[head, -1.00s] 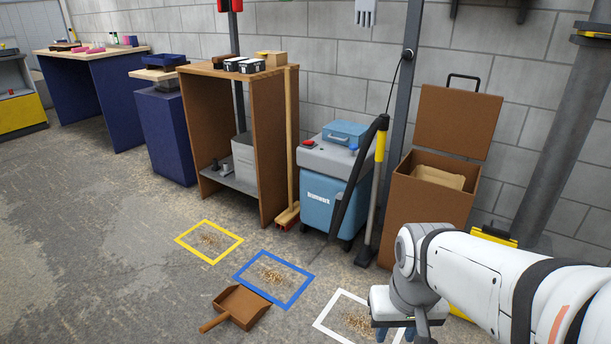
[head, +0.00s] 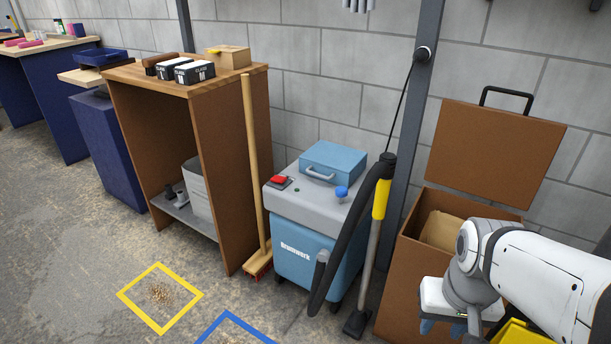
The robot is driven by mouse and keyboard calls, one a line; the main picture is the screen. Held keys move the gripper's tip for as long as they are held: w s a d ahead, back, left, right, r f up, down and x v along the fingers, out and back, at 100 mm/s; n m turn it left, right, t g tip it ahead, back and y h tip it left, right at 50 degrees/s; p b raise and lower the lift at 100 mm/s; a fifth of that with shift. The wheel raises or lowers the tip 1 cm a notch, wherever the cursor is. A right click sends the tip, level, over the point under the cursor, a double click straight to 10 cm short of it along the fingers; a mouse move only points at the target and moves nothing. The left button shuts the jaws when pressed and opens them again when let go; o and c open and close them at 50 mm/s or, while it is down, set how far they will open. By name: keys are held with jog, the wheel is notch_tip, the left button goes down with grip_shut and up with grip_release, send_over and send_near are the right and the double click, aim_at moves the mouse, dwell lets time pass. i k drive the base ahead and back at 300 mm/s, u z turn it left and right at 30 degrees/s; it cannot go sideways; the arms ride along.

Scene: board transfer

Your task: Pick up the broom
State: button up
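The broom (head: 251,165) stands upright with a light wooden handle. My gripper (head: 450,325) is at the lower right, in front of the brown bin and well to the right of the broom. Its fingers point down and are partly cut off by the frame edge, so I cannot tell whether they are open or shut.
The blue vacuum machine (head: 309,245), with a black hose and yellow-gripped wand (head: 380,199), stands between broom and gripper. The brown cabinet (head: 228,170) borders the broom's left. A yellow floor square (head: 139,318) frames debris. Floor in front of the broom is clear.

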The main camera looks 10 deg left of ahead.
aim_at(258, 262)
jog(key=u, duration=0.4)
jog(key=i, duration=1.05)
jog(key=u, duration=0.7)
jog(key=k, duration=0.95)
jog(key=u, duration=0.2)
jog(key=i, duration=0.95)
jog(key=z, duration=0.1)
